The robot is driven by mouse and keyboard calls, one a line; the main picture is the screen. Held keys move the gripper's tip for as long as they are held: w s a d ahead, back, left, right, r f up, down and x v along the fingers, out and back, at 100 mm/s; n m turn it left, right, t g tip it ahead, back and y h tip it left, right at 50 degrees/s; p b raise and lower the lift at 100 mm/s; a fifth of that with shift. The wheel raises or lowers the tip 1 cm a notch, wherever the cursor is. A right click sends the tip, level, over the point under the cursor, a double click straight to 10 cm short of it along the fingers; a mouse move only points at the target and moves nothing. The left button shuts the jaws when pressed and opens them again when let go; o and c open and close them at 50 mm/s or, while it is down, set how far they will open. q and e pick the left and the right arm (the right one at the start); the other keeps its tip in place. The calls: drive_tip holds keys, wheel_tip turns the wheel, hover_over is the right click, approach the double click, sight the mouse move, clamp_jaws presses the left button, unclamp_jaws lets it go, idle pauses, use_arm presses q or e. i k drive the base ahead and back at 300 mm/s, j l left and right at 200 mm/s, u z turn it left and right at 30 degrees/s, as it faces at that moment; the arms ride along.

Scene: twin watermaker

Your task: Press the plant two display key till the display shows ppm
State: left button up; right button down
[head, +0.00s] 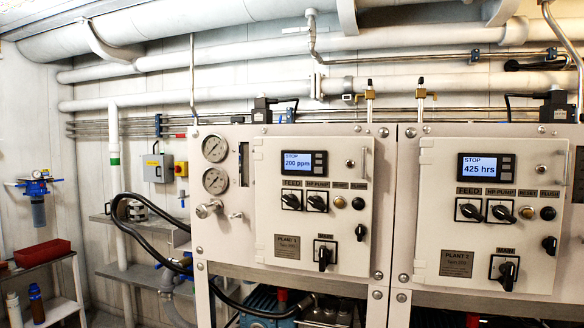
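The plant 2 panel (537,212) is on the right, marked by a "PLANT 2" plate (456,264). Its blue display (479,168) reads "STOP 425 hrs". Small dark keys (507,168) sit just right of that screen; their labels are too small to read. The plant 1 panel (265,213) is to the left, with a "PLANT 1" plate (287,246). Its display (297,163) reads "STOP 200 ppm". Neither of my grippers is in the head view.
Rotary switches (500,211) and lamps or buttons sit below the plant 2 display. Two gauges (215,181) are left of plant 1. A black hose (140,235) loops at the left. A shelf with a red tray (42,253) stands far left. The panel fronts are unobstructed.

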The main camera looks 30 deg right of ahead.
sight(504, 176)
drive_tip(key=z, duration=2)
